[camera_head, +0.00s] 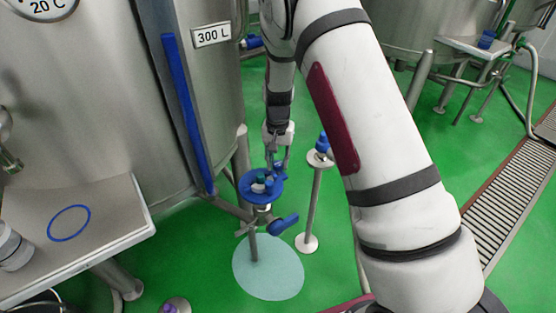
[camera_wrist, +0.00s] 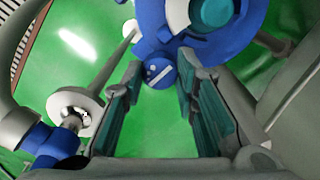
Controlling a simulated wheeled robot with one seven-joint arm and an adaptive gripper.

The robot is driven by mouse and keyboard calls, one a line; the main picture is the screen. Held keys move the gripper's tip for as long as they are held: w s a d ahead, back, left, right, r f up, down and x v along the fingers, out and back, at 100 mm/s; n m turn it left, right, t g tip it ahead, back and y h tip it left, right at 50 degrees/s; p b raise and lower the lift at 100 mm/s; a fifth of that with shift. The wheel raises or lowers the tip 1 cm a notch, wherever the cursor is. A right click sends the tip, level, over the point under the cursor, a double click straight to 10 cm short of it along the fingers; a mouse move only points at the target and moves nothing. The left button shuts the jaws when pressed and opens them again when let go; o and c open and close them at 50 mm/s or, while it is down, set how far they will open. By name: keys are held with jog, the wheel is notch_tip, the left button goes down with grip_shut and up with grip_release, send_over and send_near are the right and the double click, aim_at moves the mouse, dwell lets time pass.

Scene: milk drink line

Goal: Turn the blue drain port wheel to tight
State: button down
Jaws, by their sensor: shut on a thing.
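The blue drain port wheel (camera_head: 247,187) sits low beside the large steel tank, above a metal valve. It also shows at the top of the wrist view (camera_wrist: 146,22), with a pale marked face partly cut off by the frame. My gripper (camera_head: 276,163) reaches down from above at the wheel's far edge. In the wrist view its two teal-padded fingers (camera_wrist: 160,62) are closed on a small round blue knob (camera_wrist: 159,76) with a white line, at the wheel's rim. Whether the wheel is tight cannot be read from here.
A blue lever (camera_head: 285,224) sticks out below the wheel. A slim post (camera_head: 313,200) with a blue-topped fitting (camera_head: 322,143) stands close at right. A steel shelf (camera_head: 115,215) is at left. A pale blue disc (camera_head: 268,275) lies on the green floor.

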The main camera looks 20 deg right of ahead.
aim_at(278, 163)
jog(key=c, duration=1.3)
grip_release()
notch_tip(278, 163, up, 12)
